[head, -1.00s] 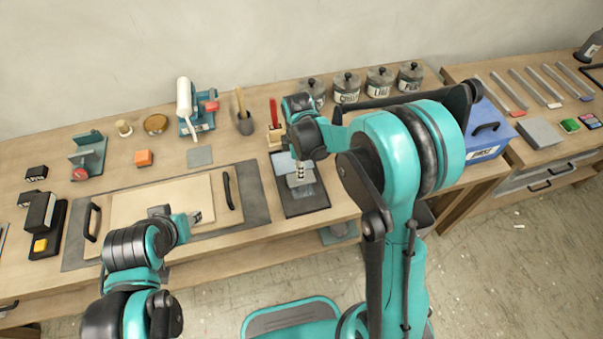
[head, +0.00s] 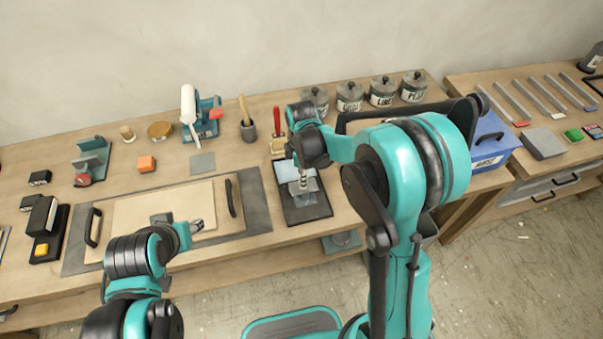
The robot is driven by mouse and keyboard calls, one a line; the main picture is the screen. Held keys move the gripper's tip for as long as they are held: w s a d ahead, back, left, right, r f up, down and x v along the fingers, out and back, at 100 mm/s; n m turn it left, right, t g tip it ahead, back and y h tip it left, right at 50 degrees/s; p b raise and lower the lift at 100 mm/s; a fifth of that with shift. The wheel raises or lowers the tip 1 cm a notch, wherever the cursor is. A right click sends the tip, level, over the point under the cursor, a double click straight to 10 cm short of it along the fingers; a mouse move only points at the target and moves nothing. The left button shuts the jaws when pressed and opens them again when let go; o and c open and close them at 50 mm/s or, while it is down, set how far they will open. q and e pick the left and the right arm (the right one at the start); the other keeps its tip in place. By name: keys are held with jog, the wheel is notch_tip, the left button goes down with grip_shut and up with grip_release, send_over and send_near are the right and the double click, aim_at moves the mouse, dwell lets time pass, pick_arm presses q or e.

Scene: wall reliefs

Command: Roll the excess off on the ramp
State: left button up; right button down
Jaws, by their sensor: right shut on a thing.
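A black tray (head: 310,217) stands on the bench, with a pale, shiny panel at its far end (head: 284,172) that looks like its ramp. My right gripper (head: 302,178) reaches down over the tray. It is shut on a tool, seemingly a roller, with a grey head (head: 303,187) low at the middle of the tray. The gripper and wrist hide most of the tool, and I cannot tell whether it touches the ramp. My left gripper (head: 197,224) hovers over the pale board (head: 135,212); its jaws are too small to read.
The board lies on a grey mat between two black handles (head: 231,198). A blue box (head: 487,150) stands right of my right arm.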

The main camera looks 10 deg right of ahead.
jog(key=shift+s+f, duration=0.1)
jog(key=shift+s, duration=0.6)
jog(key=shift+s+d+f, duration=0.1)
jog(key=shift+s, duration=2.7)
jog(key=shift+w+b, duration=0.45)
jog(key=shift+w, duration=2.5)
jog(key=shift+w+b, duration=0.3)
jog(key=shift+w, duration=1.5)
